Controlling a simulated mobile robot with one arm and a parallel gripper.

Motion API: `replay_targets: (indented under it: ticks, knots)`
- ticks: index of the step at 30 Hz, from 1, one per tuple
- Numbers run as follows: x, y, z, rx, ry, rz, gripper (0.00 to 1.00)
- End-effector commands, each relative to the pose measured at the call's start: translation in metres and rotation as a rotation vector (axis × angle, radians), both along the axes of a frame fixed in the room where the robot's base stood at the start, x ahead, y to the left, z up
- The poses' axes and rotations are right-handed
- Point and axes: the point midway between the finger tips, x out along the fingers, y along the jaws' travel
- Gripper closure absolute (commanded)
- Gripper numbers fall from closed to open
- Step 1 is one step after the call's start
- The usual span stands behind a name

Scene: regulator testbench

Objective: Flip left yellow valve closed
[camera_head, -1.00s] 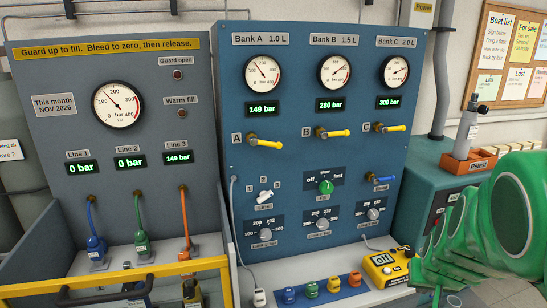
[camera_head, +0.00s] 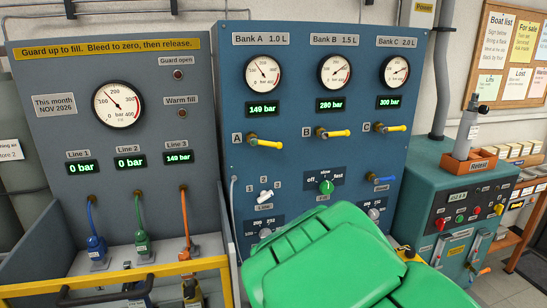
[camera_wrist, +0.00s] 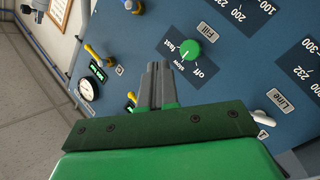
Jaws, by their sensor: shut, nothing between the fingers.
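The left yellow valve (camera_head: 265,143), beside label A on the blue panel, has its lever pointing right from its brass pivot, tilted slightly down. The yellow valves B (camera_head: 333,133) and C (camera_head: 390,128) have similar sideways levers. In the wrist view my gripper (camera_wrist: 157,72) is shut and empty, with its grey fingers pointing at the panel near the green Fill knob (camera_wrist: 190,50). Two yellow levers show left of the fingers there, but I cannot make out lever A. In the head view my green wrist hides the fingers and stands below and right of valve A.
The green Fill knob (camera_head: 326,187) and the white line selector (camera_head: 265,196) protrude below the valves. A blue bleed lever (camera_head: 381,178) is at right. A yellow guard bar (camera_head: 135,277) crosses the left bench. The panel around valve A is clear.

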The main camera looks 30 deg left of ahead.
Motion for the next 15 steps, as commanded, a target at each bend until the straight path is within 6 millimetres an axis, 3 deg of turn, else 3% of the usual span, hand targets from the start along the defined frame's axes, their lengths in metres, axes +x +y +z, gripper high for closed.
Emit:
replay_targets:
  ticks: [1, 9, 15]
  knots:
    - [-0.007, 0.016, 0.002, -0.027, -0.056, 0.029, 1.0]
    - [-0.056, 0.09, 0.039, -0.128, -0.411, 0.163, 1.0]
    - [-0.101, 0.128, 0.061, -0.168, -0.628, 0.238, 1.0]
